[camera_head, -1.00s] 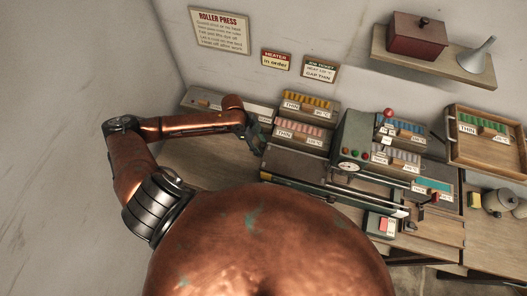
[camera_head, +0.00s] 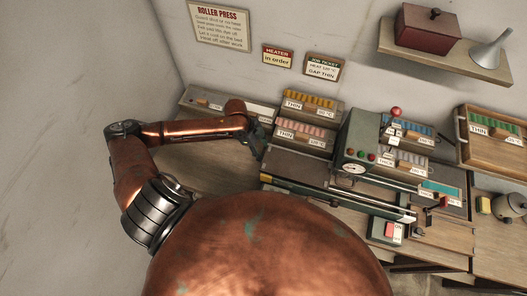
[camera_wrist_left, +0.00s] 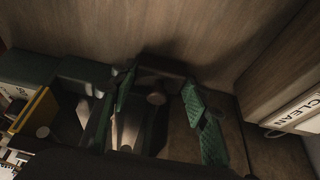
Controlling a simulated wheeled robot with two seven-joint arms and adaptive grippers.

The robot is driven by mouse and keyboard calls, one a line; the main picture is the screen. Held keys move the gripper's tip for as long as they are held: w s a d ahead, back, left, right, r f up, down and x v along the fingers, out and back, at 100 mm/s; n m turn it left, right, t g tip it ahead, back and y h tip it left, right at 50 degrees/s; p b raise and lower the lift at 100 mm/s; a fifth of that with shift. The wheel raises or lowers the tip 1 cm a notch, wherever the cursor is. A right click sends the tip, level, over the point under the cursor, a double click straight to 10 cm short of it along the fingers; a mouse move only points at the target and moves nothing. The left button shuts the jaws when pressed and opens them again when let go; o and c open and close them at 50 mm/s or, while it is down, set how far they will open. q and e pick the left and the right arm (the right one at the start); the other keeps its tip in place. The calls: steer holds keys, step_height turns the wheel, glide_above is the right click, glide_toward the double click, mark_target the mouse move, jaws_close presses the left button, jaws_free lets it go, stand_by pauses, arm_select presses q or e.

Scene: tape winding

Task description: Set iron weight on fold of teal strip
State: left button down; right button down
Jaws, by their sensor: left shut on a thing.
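My left gripper (camera_head: 259,141) is at the left end of the roller press, beside the pink-strip box. In the left wrist view its two green-padded fingers (camera_wrist_left: 162,103) stand either side of a dark block (camera_wrist_left: 160,72), which looks like the iron weight. It is in deep shadow, so its full shape is unclear. My right gripper is not in view.
The roller press (camera_head: 357,150) with a red knob stands mid-bench. Boxes of yellow strips (camera_head: 309,100) and pink strips (camera_head: 301,131) stand close to the gripper. A switch box (camera_head: 386,229) is at the front. A wooden tray (camera_head: 497,160) is at the right.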

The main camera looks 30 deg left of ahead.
arm_select(q)
steer(key=c, duration=1.1)
jaws_free()
steer(key=shift+f, duration=0.1)
